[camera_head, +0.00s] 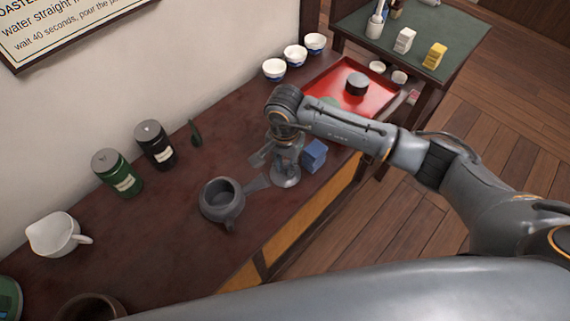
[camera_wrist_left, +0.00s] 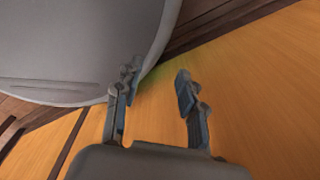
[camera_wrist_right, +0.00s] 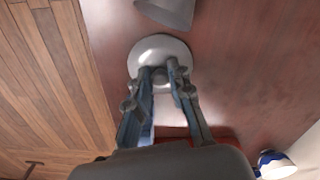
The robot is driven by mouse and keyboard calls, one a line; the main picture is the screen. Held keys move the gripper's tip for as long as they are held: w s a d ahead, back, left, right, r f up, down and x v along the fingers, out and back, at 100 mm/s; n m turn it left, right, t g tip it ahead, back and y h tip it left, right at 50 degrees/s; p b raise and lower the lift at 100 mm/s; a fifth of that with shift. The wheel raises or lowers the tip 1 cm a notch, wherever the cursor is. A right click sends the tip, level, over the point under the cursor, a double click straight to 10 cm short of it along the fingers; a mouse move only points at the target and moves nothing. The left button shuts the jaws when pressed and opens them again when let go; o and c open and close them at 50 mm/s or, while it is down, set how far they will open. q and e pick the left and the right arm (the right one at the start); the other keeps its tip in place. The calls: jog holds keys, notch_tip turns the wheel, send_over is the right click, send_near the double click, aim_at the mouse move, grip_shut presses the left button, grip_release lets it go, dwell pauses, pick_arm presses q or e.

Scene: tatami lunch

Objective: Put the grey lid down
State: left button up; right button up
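The dark red counter (camera_head: 150,235) carries a green canister (camera_head: 118,175), a black canister (camera_head: 155,145) and a white pitcher (camera_head: 55,236). A red tray (camera_head: 325,83) and several blue-and-white cups (camera_head: 295,56) stand at the back.

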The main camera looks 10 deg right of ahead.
aim_at(285, 167)
jog(key=shift+o, duration=1.2)
jog(key=shift+r, duration=0.1)
jog(key=shift+r, duration=0.25)
notch_tip(285, 167, up, 12)
jog(key=b, duration=0.1)
jog(key=shift+f, duration=0.2)
